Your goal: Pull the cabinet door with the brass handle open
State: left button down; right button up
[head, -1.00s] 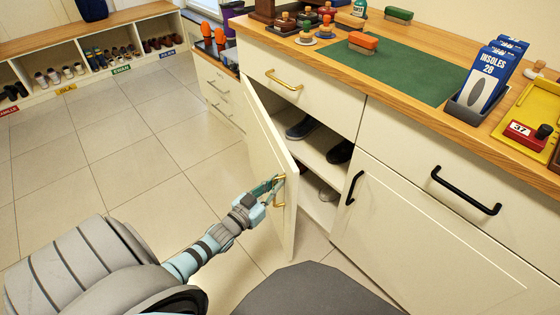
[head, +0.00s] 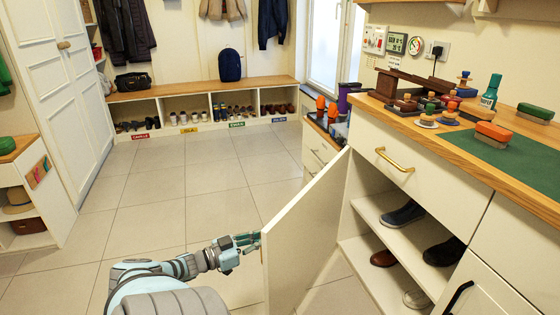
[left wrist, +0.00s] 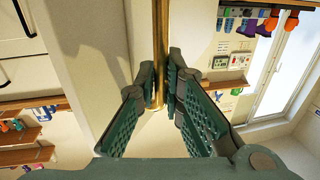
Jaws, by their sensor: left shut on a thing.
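The cabinet door (head: 305,235) stands wide open, swung out to the left of its cabinet. Its brass handle shows as a vertical bar (left wrist: 160,45) in the left wrist view, and only a sliver of it shows at the door edge in the head view. My left gripper (head: 246,242) is at the door's free edge. In the left wrist view my left gripper's fingers (left wrist: 160,95) are closed around the brass bar. My right gripper is not in view.
The opened cabinet holds shoes (head: 403,214) on a shelf (head: 385,222). A brass drawer pull (head: 394,161) sits above, and a black handle (head: 458,296) on the neighbouring door. Tiled floor (head: 165,210) is free left of the door. A cubby bench (head: 190,91) stands at the back.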

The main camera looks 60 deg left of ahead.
pick_arm(q)
jog(key=shift+a, duration=0.1)
jog(key=c, duration=1.7)
grip_release()
jog(key=s, duration=1.2)
jog(key=shift+a, duration=0.2)
